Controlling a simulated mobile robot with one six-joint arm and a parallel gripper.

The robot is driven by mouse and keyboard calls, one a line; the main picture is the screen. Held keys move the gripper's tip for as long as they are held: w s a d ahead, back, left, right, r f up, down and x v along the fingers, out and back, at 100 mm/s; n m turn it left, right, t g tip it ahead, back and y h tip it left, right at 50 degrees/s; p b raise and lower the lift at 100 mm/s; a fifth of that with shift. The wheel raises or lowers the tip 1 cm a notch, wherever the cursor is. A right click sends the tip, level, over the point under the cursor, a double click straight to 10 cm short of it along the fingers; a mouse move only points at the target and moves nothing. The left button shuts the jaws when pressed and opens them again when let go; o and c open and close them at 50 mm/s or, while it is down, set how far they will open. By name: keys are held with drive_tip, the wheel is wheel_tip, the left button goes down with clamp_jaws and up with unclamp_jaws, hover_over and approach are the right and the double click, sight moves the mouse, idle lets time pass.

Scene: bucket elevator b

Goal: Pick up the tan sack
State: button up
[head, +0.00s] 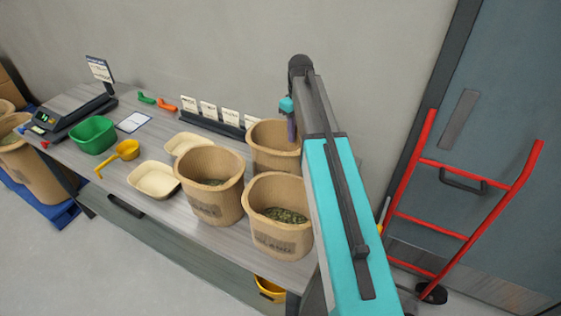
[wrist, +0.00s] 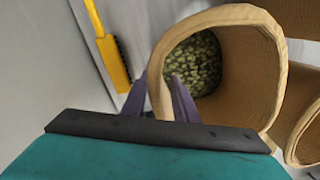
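Three tan sacks with rolled rims stand at the near right end of the bench: a back one (head: 268,162), a middle one (head: 208,190) and a front one (head: 278,238). My gripper (head: 292,138) points down at the right rim of the back sack. In the wrist view my gripper (wrist: 158,84) is open, with one finger outside the rim of a tan sack (wrist: 245,75) and the other inside its mouth. The rim wall lies between the fingers; contact cannot be told. Green pellets show inside. My arm hides part of the bench's right end.
The bench (head: 165,215) also holds cream trays (head: 154,180), a yellow scoop (head: 127,150), a green bowl (head: 93,135) and a scale (head: 65,118). A red hand truck (head: 430,230) stands at right by the door. A yellow brush (wrist: 112,60) lies beside the sack in the wrist view.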

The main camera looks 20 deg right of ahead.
clamp_jaws()
drive_tip(key=shift+r, duration=0.1)
idle(1.2)
